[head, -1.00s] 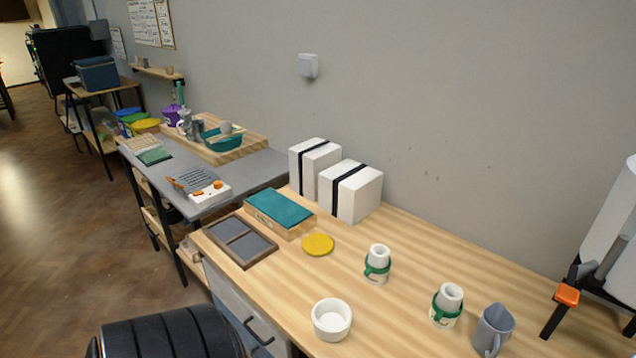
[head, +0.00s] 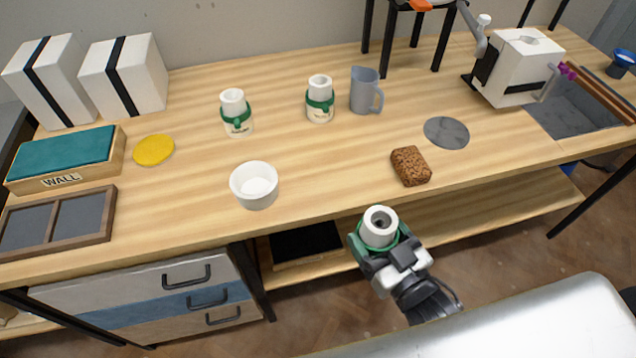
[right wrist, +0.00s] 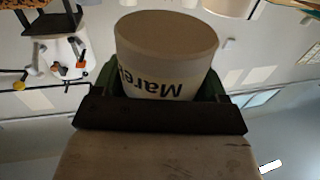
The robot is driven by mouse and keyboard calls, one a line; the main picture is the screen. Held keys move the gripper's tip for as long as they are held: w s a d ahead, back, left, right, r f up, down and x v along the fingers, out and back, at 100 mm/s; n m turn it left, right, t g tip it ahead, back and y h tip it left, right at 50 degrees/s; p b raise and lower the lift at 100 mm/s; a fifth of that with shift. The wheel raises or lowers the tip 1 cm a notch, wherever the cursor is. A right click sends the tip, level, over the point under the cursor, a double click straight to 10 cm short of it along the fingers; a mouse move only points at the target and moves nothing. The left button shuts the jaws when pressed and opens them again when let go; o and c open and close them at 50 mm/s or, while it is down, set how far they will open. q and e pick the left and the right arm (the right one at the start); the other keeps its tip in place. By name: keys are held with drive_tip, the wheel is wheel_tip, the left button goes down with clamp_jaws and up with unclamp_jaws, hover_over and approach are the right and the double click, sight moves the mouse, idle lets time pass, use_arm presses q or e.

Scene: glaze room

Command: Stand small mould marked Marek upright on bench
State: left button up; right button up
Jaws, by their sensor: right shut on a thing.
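The small mould marked Marek (head: 379,226) is a white, hollow cup shape held in my right gripper (head: 378,246), in front of the bench's front edge. In the head view its round opening faces up. In the right wrist view the mould (right wrist: 166,50) fills the space between the jaws, with the letters "Mare" showing upside down and the rest of the name out of sight. The wooden bench (head: 330,180) lies beyond it. My left gripper is not in view.
Two similar green-banded moulds (head: 234,104) (head: 320,90) stand upright on the bench. A white bowl (head: 254,190), brown sponge (head: 411,170), grey disc (head: 446,132) and grey jug (head: 362,95) are also there. Bare wood lies between bowl and sponge.

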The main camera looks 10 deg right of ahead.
drive_tip(key=shift+w+f, duration=0.2)
drive_tip(key=shift+w, duration=0.15)
drive_tip(key=p+x, duration=0.1)
drive_tip(key=x, duration=1.1)
drive_tip(key=shift+w+a+r, duration=0.1)
drive_tip(key=shift+w+a, duration=0.05)
drive_tip(key=x, duration=0.5)
drive_tip(key=shift+a+p, duration=0.1)
drive_tip(key=shift+p, duration=0.3)
drive_tip(key=shift+f, duration=0.35)
drive_tip(key=shift+f, duration=0.15)
drive_tip(key=o, duration=1.1)
